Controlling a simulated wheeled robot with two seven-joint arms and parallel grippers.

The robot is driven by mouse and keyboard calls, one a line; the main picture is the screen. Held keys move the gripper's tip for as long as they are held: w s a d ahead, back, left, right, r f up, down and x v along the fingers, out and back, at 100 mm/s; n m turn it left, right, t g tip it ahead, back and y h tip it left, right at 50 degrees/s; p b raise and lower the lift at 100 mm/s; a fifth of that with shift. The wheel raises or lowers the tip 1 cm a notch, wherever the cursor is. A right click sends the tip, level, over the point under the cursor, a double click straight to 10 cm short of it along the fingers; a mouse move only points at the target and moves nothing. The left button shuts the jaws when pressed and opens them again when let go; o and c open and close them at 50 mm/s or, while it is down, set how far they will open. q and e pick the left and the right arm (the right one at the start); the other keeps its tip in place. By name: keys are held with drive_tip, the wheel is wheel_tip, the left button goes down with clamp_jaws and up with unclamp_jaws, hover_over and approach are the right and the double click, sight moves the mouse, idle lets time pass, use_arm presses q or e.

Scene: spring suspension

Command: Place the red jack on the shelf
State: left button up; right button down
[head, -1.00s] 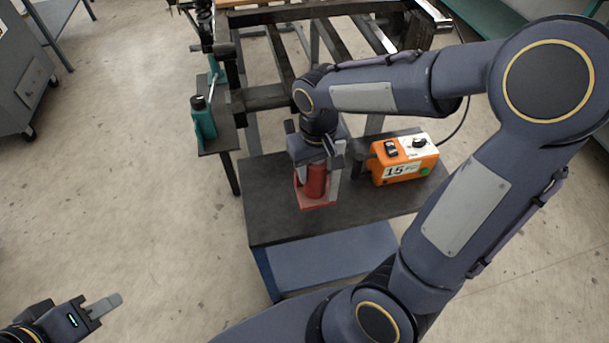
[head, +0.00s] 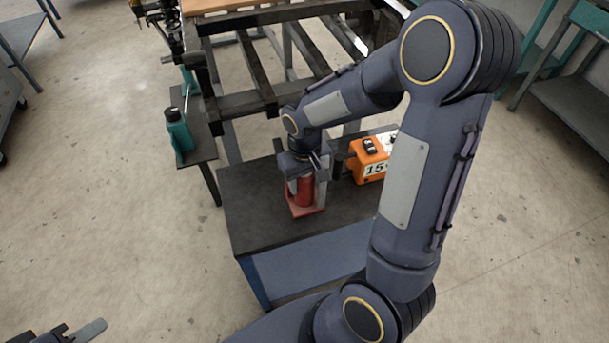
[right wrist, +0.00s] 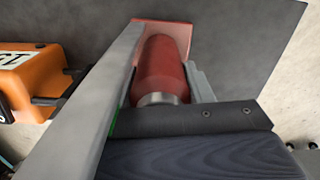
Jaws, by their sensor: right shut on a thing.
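The red jack (head: 304,193) is a red cylinder on a flat red base, upright at the dark top of a small table (head: 250,215). My right gripper (head: 305,178) is above it with its fingers down around the cylinder, shut on it. In the right wrist view the red jack (right wrist: 162,70) sits between the two grey fingers (right wrist: 160,85). Whether the base touches the tabletop is hard to tell. The table has a blue-grey lower shelf (head: 300,270) under its top. My left gripper (head: 75,332) is at the bottom left edge, mostly cut off, with one finger showing.
An orange control box (head: 370,158) stands on the table right of the jack. A teal bottle (head: 178,130) stands on a small side shelf at left. A dark metal frame (head: 260,85) stands behind the table.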

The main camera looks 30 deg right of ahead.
drive_tip(key=shift+w, duration=0.1)
drive_tip(key=c, duration=0.7)
unclamp_jaws()
drive_tip(key=shift+f, duration=0.1)
